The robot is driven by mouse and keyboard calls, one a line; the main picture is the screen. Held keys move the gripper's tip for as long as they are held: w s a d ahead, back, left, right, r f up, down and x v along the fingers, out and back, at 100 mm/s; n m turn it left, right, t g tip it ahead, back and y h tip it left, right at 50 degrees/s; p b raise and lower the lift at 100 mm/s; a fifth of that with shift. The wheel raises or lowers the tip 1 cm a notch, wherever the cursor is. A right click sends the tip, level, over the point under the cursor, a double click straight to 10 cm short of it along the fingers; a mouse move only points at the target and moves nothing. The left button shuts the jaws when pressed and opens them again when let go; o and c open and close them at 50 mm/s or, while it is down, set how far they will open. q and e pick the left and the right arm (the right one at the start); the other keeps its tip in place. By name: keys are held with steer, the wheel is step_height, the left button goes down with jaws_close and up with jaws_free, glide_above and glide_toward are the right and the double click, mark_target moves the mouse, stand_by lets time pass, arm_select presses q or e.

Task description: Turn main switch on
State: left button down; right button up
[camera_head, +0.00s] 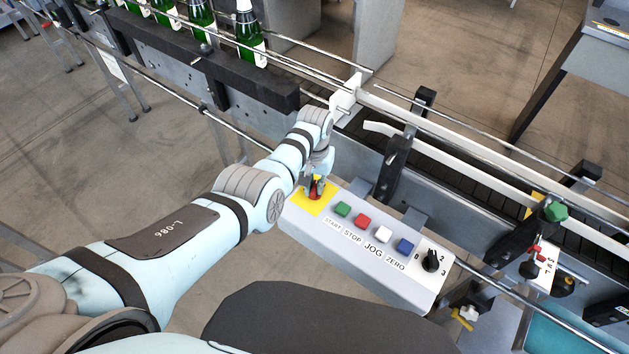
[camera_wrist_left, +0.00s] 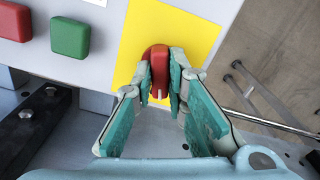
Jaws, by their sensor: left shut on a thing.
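The main switch is a red rotary knob (camera_wrist_left: 158,62) on a yellow square plate (camera_wrist_left: 197,30), at the left end of the grey control panel (camera_head: 372,270). My left gripper (camera_wrist_left: 164,88) is shut on the red knob, one finger on each side. A short white mark shows on the knob between the fingertips. In the head view my left gripper (camera_head: 314,186) covers most of the knob. My right gripper is not in view.
The panel also bears green START (camera_head: 342,209), red STOP (camera_head: 362,220), white JOG (camera_head: 384,233) and blue ZERO (camera_head: 405,245) buttons and a black selector (camera_head: 431,262). Behind it runs a conveyor with rails (camera_head: 440,118). Several green bottles (camera_head: 249,35) stand at upper left.

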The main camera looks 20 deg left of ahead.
mark_target(314, 187)
arm_select(q)
steer(key=m, duration=0.3)
steer(key=shift+s+f+m, duration=0.15)
steer(key=shift+s+m, duration=0.05)
steer(key=shift+m, duration=0.4)
steer(key=c, duration=1.6)
jaws_free()
steer(key=shift+w, duration=0.1)
steer(key=shift+w+r+p, duration=0.15)
steer(key=shift+r+p, duration=0.15)
steer(key=shift+r, duration=0.3)
step_height(314, 187, up, 11)
